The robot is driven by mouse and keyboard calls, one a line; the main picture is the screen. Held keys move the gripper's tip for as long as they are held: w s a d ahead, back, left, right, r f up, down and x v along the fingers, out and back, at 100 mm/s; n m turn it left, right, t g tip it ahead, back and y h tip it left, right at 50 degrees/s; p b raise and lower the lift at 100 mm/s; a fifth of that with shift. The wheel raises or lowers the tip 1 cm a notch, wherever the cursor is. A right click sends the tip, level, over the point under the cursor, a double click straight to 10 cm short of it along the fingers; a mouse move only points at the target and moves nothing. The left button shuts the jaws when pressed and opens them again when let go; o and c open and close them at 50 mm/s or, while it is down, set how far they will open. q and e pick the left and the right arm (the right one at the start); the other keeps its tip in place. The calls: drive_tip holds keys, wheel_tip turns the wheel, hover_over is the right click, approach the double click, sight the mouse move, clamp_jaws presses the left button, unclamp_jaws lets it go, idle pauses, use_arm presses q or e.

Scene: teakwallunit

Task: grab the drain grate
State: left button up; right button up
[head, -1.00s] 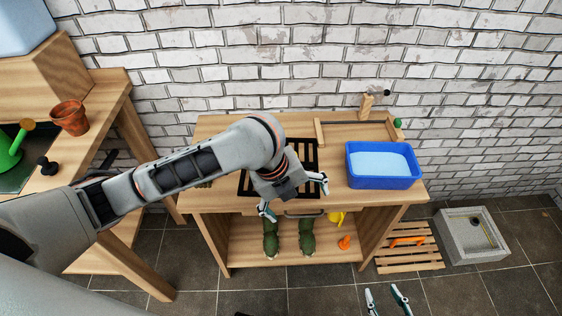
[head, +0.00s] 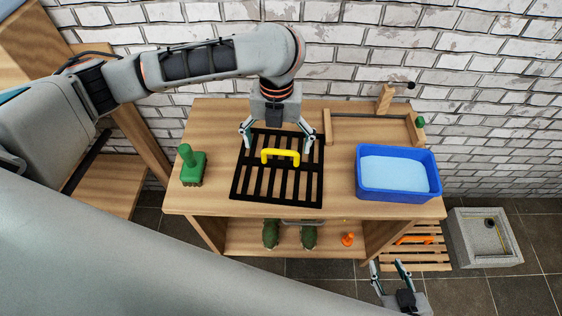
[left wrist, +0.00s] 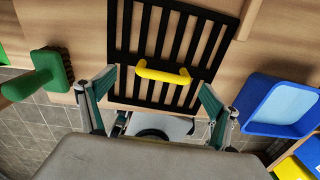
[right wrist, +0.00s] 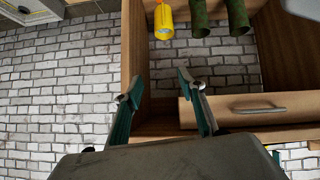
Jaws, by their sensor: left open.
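The drain grate is a black slatted square (head: 276,192) with a yellow handle (head: 281,157) on top, lying on the wooden bench. It also shows in the left wrist view (left wrist: 172,40), with its yellow handle (left wrist: 162,75). My left gripper (head: 277,143) is open above the back part of the grate, its fingers spread to either side of the handle, holding nothing. In the left wrist view the handle lies beyond and between the fingertips. My right gripper (head: 389,268) is low in front of the bench, open and empty, away from the grate.
A green brush (head: 193,168) stands left of the grate. A blue basin (head: 398,192) stands right of it, with a wooden frame (head: 372,118) behind. Below are green boots (head: 270,234) on the shelf. A slatted floor mat and concrete sink (head: 484,240) are at right.

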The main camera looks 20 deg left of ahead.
sight(280, 151)
use_arm(q)
drive_tip(key=f, duration=0.1)
drive_tip(key=f+b, duration=0.1)
drive_tip(key=f, duration=0.2)
drive_tip(key=shift+d+f+b, duration=0.1)
drive_tip(key=shift+d+b, duration=0.25)
drive_tip(key=shift+f, duration=0.3)
drive_tip(key=shift+r, duration=0.15)
drive_tip(key=c, duration=1.8)
drive_tip(key=shift+o, duration=0.2)
use_arm(e)
drive_tip(key=shift+w+d+f, duration=0.25)
drive_tip(key=shift+w, duration=0.35)
use_arm(q)
drive_tip(key=shift+r, duration=0.1)
